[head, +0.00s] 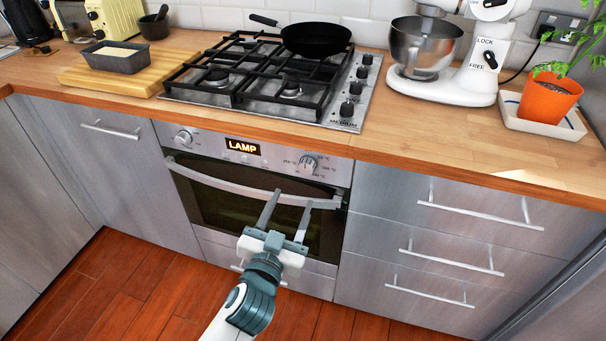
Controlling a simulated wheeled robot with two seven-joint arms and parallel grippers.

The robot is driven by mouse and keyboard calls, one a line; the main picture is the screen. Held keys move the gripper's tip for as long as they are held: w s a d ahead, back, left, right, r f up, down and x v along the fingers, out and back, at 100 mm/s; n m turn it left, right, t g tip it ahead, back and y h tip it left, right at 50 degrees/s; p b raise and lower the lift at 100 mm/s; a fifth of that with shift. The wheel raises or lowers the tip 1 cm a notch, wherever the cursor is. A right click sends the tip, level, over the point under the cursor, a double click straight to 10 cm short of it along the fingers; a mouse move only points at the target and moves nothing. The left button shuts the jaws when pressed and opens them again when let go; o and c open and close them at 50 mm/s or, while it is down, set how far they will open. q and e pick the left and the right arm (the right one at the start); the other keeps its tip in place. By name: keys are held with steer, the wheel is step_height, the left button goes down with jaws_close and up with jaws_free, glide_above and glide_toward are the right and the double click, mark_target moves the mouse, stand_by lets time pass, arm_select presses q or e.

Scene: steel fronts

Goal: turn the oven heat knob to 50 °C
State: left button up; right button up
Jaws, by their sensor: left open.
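The oven (240,215) is set under the counter. Its heat knob (309,163) is the round knob at the right of the steel control panel, with small temperature marks around it. The marks are too small to read surely, and I cannot tell the exact setting. My left gripper (290,198) is open and empty in front of the oven door. Its two fingers point up towards the panel, with their tips just below the heat knob in the picture. The fingers overlap part of the oven handle (215,179); I cannot tell whether they touch it. My right gripper is out of view.
Another knob (183,137) is at the panel's left, and the lit display (243,147) reads LAMP. Above is the gas hob (270,80) with a black pan (316,38). Drawer handles (480,208) stick out at the right. The wooden counter edge overhangs the panel.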

mark_target(306, 169)
arm_select(q)
steer(key=x, duration=1)
steer(key=shift+w+d, duration=0.1)
steer(key=shift+w, duration=0.05)
steer(key=shift+c, duration=0.5)
steer(key=c, duration=0.9)
